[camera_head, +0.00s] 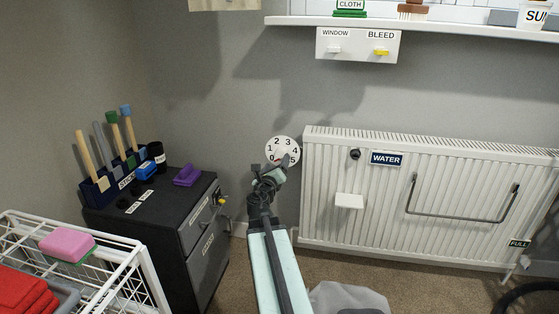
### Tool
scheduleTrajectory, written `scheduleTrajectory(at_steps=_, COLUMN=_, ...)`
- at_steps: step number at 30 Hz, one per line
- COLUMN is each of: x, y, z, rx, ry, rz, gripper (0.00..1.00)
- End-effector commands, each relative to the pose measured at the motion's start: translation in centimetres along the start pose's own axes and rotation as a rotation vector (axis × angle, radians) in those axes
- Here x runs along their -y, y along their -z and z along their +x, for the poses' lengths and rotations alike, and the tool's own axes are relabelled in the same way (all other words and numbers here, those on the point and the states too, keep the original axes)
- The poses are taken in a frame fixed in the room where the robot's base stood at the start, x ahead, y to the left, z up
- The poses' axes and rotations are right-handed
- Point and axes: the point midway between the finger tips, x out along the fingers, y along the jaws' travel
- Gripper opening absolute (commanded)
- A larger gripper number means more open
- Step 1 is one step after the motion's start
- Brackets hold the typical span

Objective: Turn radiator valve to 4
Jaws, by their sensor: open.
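The radiator valve dial (283,144) is a round white disc on the grey wall, just left of the radiator (340,200). Its numbers 0 to 5 run around the face, with 4 on the right side. My gripper (275,168) is open in front of the dial's lower part and overlaps it in the picture. I cannot tell whether it touches the valve. The gripper hides much of the knob, and I cannot read where its pointer stands.
A dark cabinet (150,200) with a tool rack stands to the left. A white wire basket (120,270) with a pink sponge (67,245) is in front of it. A wall shelf (430,23) runs above. A grey object (345,297) lies near my arm.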

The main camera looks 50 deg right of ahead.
Motion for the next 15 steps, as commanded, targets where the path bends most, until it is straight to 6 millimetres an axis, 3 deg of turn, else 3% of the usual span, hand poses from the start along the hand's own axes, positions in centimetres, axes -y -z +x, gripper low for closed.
scheduleTrajectory(at_steps=9, x=-0.1, y=0.0, z=6.0, rx=-0.001, ry=0.001, rz=0.002, gripper=0.69)
scheduleTrajectory(at_steps=15, x=0.0, y=0.0, z=6.5, rx=0.000, ry=0.000, rz=0.002, gripper=0.69)
